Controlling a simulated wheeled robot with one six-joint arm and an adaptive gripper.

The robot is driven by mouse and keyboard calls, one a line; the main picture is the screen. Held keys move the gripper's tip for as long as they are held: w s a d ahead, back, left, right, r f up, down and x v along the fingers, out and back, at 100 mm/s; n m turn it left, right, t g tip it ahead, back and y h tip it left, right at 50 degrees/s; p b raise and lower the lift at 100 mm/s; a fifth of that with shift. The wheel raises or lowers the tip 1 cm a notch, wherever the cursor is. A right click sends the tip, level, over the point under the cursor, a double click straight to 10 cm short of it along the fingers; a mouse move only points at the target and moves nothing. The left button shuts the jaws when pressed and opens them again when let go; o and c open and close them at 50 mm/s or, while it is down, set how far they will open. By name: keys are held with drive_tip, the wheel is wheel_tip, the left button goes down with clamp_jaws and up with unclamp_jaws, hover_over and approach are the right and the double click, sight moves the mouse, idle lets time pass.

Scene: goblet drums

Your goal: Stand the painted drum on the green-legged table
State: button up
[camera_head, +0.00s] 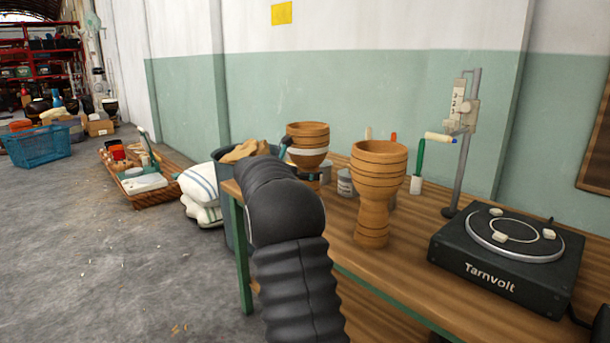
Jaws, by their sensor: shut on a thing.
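The painted drum (306,152) is a wooden goblet drum with a white band around its bowl. It is upright at the far left part of the green-legged table (408,238), which has a wooden top. My black arm comes in from the bottom and bends toward the drum. My gripper (285,147) is mostly hidden behind my arm; a small dark part shows at the drum's left side, and it is shut on the drum. The drum's foot is partly hidden, so I cannot tell whether it touches the tabletop.
A plain goblet drum (376,190) stands upright to the right, close by. Cans (345,183), a green-handled tool (418,168), a gauge stand (461,150) and a black turntable (508,255) are on the table.

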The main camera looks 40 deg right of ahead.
drive_tip(key=o, duration=1.7)
drive_tip(key=shift+f, duration=0.1)
drive_tip(key=shift+o, duration=0.2)
drive_tip(key=shift+r, duration=0.2)
drive_tip(key=v, duration=1.2)
drive_tip(key=s+a+f+m+t+y, duration=0.1)
drive_tip(key=s+a+f+m+y, duration=0.3)
drive_tip(key=s+a, duration=0.6)
drive_tip(key=s+a+f+m+t+y, duration=0.1)
drive_tip(key=s+a+f+m+y, duration=0.3)
drive_tip(key=s+a+m, duration=0.5)
drive_tip(key=s+a+f+m+y, duration=0.4)
drive_tip(key=s+a, duration=0.8)
drive_tip(key=s, duration=0.7)
drive_tip(key=m+y, duration=0.2)
drive_tip(key=m, duration=0.1)
drive_tip(key=shift+s+t, duration=0.15)
drive_tip(key=shift+t, duration=0.25)
